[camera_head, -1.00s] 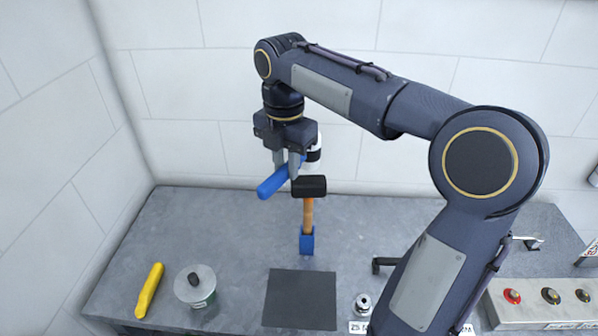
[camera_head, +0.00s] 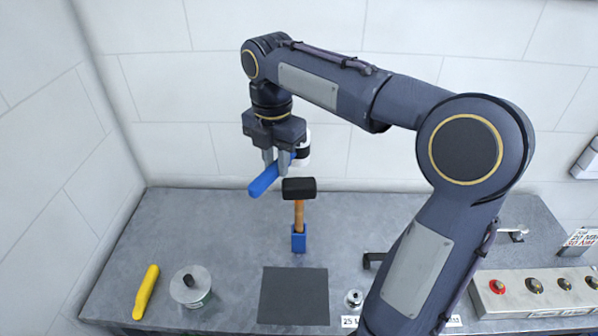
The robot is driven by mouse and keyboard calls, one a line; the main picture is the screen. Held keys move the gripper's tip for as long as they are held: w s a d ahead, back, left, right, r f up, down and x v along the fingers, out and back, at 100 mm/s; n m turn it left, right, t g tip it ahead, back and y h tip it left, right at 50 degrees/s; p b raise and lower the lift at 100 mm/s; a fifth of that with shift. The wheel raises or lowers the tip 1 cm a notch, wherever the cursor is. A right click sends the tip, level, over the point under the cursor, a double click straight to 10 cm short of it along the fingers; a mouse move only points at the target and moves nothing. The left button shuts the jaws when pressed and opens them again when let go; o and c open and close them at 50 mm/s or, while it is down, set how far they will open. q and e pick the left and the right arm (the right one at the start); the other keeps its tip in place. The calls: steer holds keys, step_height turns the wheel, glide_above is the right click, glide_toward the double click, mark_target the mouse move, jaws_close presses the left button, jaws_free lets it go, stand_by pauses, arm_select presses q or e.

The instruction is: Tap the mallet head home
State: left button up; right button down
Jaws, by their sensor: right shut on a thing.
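The mallet stands upright at the middle back of the bench, with a black head (camera_head: 299,188) on a wooden handle (camera_head: 299,214). The handle's lower end is in a blue holder (camera_head: 298,240). My right gripper (camera_head: 280,168) is shut on a hammer's blue handle (camera_head: 265,180) above and a little left of the mallet head. The hammer's white and black head (camera_head: 302,152) shows just right of the jaws, above the mallet head in the picture. Whether the hammer touches the mallet is unclear. My left gripper is not in view.
A dark square mat (camera_head: 294,296) lies in front of the holder. A yellow-handled tool (camera_head: 146,291) and a round lidded can (camera_head: 190,286) are at the left. A small metal part (camera_head: 353,299) and a button box (camera_head: 537,294) are at the right. The back left is clear.

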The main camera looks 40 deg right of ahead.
steer(key=shift+r, duration=0.1)
stand_by(0.4)
step_height(320, 180, down, 7)
steer(key=b, duration=0.5)
step_height(320, 180, up, 4)
steer(key=p, duration=0.4)
steer(key=shift+r, duration=0.15)
steer(key=shift+r+p, duration=0.65)
steer(key=shift+r, duration=0.5)
